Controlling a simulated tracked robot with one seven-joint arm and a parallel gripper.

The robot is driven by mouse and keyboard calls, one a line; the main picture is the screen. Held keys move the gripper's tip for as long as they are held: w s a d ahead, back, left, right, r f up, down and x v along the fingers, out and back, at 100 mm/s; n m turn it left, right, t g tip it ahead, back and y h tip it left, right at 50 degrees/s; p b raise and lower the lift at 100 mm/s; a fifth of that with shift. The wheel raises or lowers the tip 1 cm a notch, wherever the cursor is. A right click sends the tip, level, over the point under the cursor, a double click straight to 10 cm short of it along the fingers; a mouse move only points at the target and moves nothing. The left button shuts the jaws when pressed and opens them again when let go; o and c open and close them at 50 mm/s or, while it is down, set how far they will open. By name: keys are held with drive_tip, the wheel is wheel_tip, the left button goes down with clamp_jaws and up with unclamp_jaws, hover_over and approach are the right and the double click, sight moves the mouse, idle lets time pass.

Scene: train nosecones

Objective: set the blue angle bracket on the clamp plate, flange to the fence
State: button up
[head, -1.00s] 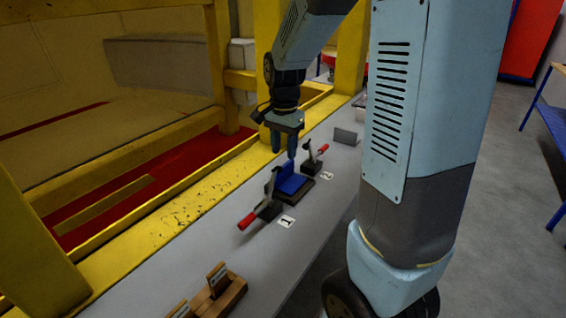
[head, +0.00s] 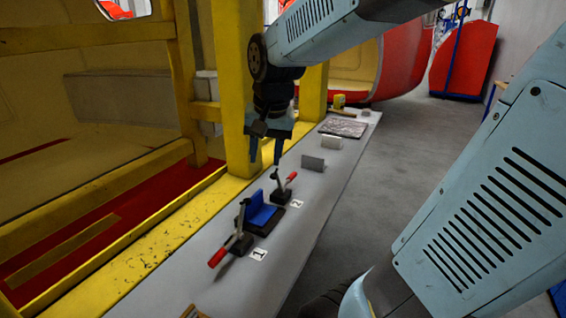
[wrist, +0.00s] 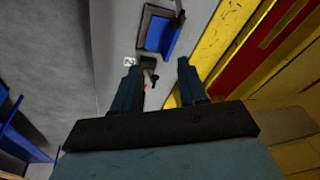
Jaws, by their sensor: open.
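The blue angle bracket (head: 260,213) sits on the dark clamp plate (head: 272,224) on the grey bench, its upright flange on the left side of the plate. In the wrist view the bracket (wrist: 160,35) lies on the plate (wrist: 142,30) at the top. Whether the flange touches a fence cannot be told.
Number labels 1 (head: 258,254) and 2 (head: 297,204) lie beside the clamps. Small upright grey plates (head: 313,163), a dark flat sheet (head: 343,128) and a mallet (head: 338,101) are farther along the bench. A yellow frame (head: 140,262) borders the left side.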

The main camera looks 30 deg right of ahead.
drive_tip(key=s+r+n+t, duration=0.2)
drive_tip(key=s+n, duration=0.3)
drive_tip(key=s, duration=0.4)
drive_tip(key=shift+s+a+t, duration=0.25)
drive_tip(key=shift+s+t, duration=0.15)
drive_tip(key=shift+w+r, duration=0.1)
idle(0.5)
